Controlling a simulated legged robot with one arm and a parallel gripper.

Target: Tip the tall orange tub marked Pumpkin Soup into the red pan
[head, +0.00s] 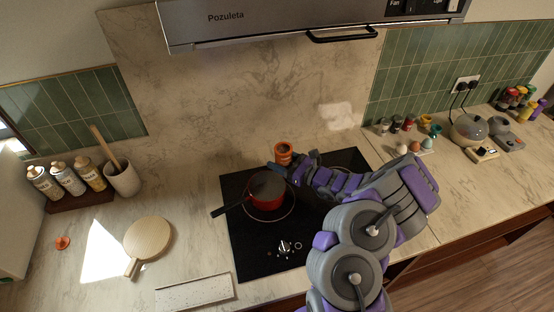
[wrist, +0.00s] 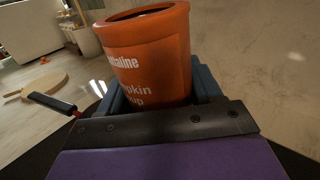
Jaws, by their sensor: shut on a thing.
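The orange tub (head: 283,150) is held by my gripper (head: 284,166) above the back of the black hob, behind the red pan. In the wrist view the tub (wrist: 150,55) sits between the jaws, close to upright, its top open and dark inside. Part of its label reads "pkin" and "up". The red pan (head: 267,203) stands on the hob in front of the tub, its dark handle pointing left. The pan's top looks grey; I cannot tell whether that is its inside or a lid. The pan's handle (wrist: 52,103) shows left of the tub in the wrist view.
The black hob (head: 255,250) has a knob at its front. A range hood (head: 290,25) hangs above. Left are bottles (head: 68,178), a utensil crock (head: 123,180), a round wooden board (head: 148,242) and a small orange cap (head: 62,242). Eggs and small jars stand right.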

